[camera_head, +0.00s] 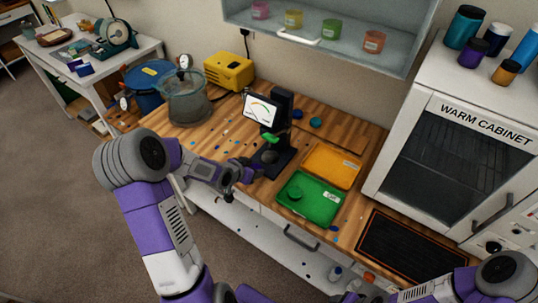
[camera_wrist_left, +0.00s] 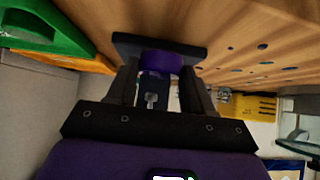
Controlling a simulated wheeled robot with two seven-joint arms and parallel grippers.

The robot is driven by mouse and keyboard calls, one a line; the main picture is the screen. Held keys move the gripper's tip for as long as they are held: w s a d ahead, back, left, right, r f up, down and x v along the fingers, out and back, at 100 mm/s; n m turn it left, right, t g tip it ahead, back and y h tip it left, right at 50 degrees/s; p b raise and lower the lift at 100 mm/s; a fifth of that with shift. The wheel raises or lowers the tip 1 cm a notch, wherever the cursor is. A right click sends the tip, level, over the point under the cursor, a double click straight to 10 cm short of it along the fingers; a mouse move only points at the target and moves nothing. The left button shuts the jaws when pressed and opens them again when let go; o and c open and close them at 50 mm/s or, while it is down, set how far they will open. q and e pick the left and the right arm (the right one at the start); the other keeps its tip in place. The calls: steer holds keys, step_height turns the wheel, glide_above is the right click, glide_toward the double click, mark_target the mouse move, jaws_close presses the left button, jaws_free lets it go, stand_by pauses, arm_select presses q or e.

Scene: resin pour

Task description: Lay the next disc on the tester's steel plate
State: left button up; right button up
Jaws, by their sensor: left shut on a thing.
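The tester (camera_head: 283,104) is a black stand with a white dial, standing on the wooden bench. A green part (camera_head: 269,138) shows below its dial. Its steel plate (camera_head: 269,156) is low on the black base (camera_head: 284,164). My left gripper (camera_head: 246,166) is at the left edge of that base. In the left wrist view its fingers (camera_wrist_left: 160,90) are shut on a purple disc (camera_wrist_left: 160,62), with a dark slab just beyond it. Whether the disc touches the slab is unclear. A green disc (camera_head: 295,193) lies in the green tray (camera_head: 318,211). My right gripper is out of view.
An orange tray (camera_head: 334,166) lies behind the green one. Loose discs (camera_head: 316,122) sit right of the tester. A glass pot (camera_head: 187,98) and yellow box (camera_head: 229,71) stand at the back left. The warm cabinet (camera_head: 452,150) and a black mat (camera_head: 405,246) are at right.

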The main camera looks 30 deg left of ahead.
arm_select(q)
steer(key=w, duration=0.6)
steer(key=w+d, duration=0.1)
steer(key=w, duration=0.3)
steer(key=shift+f, duration=0.3)
steer(key=shift+s, duration=0.15)
steer(key=shift+f+b, duration=0.1)
steer(key=shift+b, duration=0.25)
steer(key=o, duration=1.1)
